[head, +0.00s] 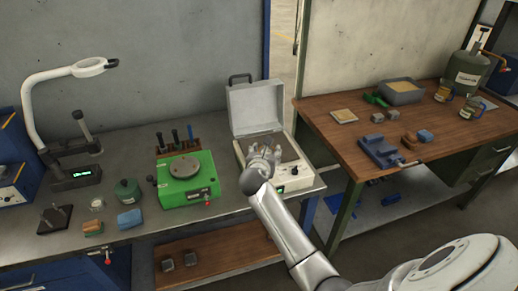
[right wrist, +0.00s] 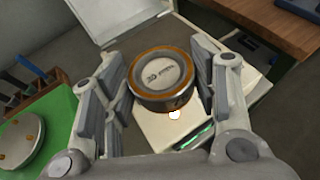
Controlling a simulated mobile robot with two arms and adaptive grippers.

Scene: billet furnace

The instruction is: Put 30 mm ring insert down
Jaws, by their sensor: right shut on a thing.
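The 30 mm ring insert (right wrist: 162,80) is a round grey disc with an orange-brown rim and faint lettering on top, seen in the right wrist view. My right gripper (right wrist: 163,92) is shut on it, with a finger on either side. In the head view my right gripper (head: 263,158) is over the open white box-like device (head: 289,184) on the grey bench, and the insert is hidden there. Whether the insert touches the device's surface cannot be told. My left gripper is not in view.
The device's raised lid (head: 257,106) stands behind the gripper. A green machine with a round plate (head: 187,185) is close on the left. A wooden table (head: 345,143) with a blue vise (head: 381,152) stands on the right. Bench space in front of the device is narrow.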

